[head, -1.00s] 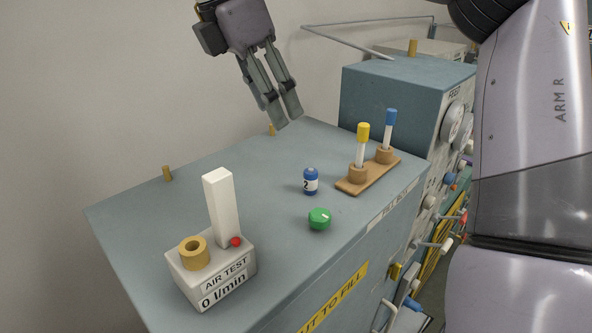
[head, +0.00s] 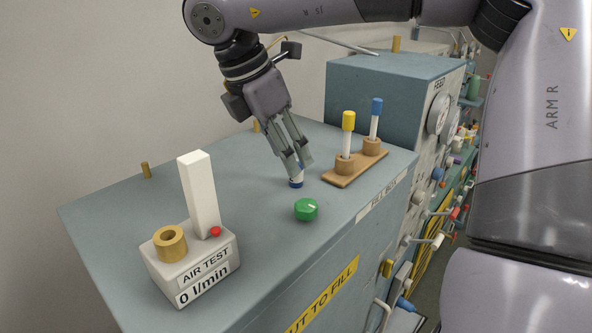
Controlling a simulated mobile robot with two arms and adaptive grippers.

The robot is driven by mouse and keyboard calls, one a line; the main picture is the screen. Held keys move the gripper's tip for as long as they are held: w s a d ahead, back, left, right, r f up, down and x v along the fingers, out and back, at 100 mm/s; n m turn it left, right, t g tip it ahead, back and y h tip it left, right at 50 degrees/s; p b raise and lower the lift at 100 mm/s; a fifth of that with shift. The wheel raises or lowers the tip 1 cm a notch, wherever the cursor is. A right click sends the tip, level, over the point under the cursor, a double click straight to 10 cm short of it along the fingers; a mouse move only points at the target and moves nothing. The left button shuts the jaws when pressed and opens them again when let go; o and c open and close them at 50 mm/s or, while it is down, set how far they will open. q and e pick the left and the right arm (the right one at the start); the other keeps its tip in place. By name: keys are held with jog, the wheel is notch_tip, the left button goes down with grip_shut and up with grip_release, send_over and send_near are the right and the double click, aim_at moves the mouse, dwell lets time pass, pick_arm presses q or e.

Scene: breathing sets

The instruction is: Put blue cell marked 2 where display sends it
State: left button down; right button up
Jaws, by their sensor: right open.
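The blue cell (head: 296,183) stands on the blue-grey bench top, mostly hidden behind my right fingers; its white label and blue base show below them, and its number is covered now. My right gripper (head: 297,170) is open, pointing down, with its fingertips at the cell's upper part. I cannot tell whether they touch it. The display (head: 204,285) on the front of the air test block reads "0 l/min". That block (head: 160,273) carries a brass-coloured ring socket (head: 170,243), a tall white column (head: 199,195) and a red button (head: 215,231). My left gripper is out of view.
A green knob (head: 306,210) sits just in front of the cell. A wooden rack (head: 341,180) to the right holds a yellow-capped tube (head: 348,123) and a blue-capped tube (head: 376,108). A blue-grey feed box (head: 375,90) stands behind. The bench's left-middle is clear.

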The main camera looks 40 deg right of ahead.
aim_at(297, 182)
jog(key=x, duration=0.1)
jog(key=p+x, duration=0.1)
jog(key=x, duration=0.1)
jog(key=d+p+x, duration=0.1)
jog(key=x, duration=0.1)
jog(key=shift+w+a+r, duration=0.1)
jog(key=shift+w+r, duration=0.1)
jog(key=shift+w, duration=0.05)
jog(key=shift+a, duration=0.2)
jog(key=shift+c, duration=0.5)
grip_shut()
